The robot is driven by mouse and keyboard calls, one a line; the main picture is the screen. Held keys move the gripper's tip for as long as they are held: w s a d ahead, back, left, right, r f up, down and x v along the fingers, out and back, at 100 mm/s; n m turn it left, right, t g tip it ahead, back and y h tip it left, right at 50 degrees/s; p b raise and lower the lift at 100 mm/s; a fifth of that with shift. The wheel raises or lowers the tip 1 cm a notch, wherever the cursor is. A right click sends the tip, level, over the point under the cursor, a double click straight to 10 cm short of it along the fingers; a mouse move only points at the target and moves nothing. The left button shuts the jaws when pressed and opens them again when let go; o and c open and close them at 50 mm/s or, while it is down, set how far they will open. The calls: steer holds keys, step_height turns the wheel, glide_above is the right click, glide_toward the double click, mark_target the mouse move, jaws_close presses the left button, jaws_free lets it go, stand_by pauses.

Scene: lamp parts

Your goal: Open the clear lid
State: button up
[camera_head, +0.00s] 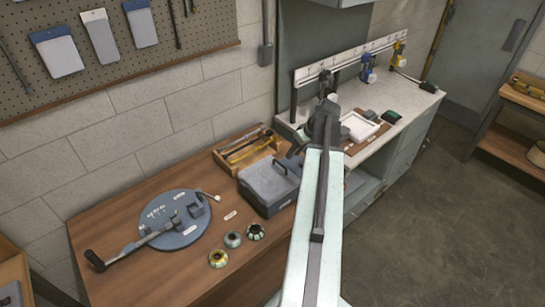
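My arm reaches up the middle of the picture, and its dark end with my gripper (327,103) is over the near end of the pale counter. The fingers are small and seen from behind, so I cannot tell whether they are open or shut. No clear lid stands out for certain. A grey box (262,190) with a flat top and a dark handle stands on the wooden bench, left of my arm. A white square tray-like thing (347,131) lies on the counter just right of my gripper; I cannot tell whether a clear cover is on it.
The wooden bench (118,275) holds a round blue-grey plate (160,208) with a lever, several small round parts and a wooden tray (226,151) of tools. Blue and yellow tools (367,72) stand along the counter's back rail. Open floor (440,210) lies to the right.

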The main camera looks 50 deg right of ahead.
steer(key=b+x, duration=0.6)
steer(key=x, duration=0.1)
steer(key=shift+a+f+b, duration=0.1)
steer(key=shift+b, duration=0.2)
steer(key=shift+w+a+f+b, duration=0.15)
steer(key=shift+w+f+b, duration=0.2)
steer(key=shift+r, duration=0.1)
jaws_close()
stand_by(0.7)
